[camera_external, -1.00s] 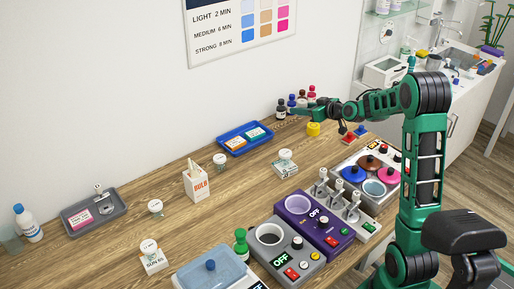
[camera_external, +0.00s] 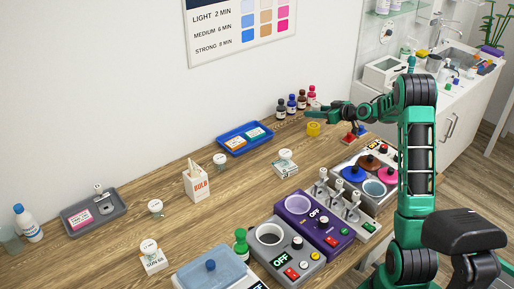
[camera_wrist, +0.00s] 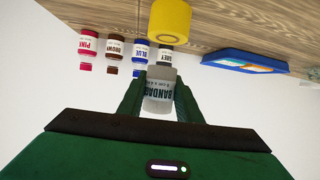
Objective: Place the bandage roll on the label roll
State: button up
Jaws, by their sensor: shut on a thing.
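The bandage roll (camera_wrist: 160,86) is a pale grey-white cylinder with "BANDAGE" printed on it, held between my gripper's fingers (camera_wrist: 160,98) in the wrist view. My gripper (camera_external: 308,117) is shut on it, in the external view just above and left of the label roll. I take the yellow roll (camera_external: 313,129) to be the label roll; it stands on the wooden table. It also shows in the wrist view (camera_wrist: 170,20), where a gap separates it from the bandage roll. The bandage roll is too small to make out surely in the external view.
Several small bottles, including a blue one (camera_external: 291,106), stand behind my gripper near the wall. A blue tray (camera_external: 245,138) lies to the left. A red-based item (camera_external: 350,138) and a tray of coloured pots (camera_external: 353,174) are at the right.

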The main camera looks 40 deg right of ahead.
aim_at(313, 125)
notch_tip(313, 125, down, 4)
jog(key=shift+r, duration=0.1)
jog(key=o, duration=1)
jog(key=v, duration=0.5)
notch_tip(313, 125, up, 7)
jog(key=shift+r, duration=0.1)
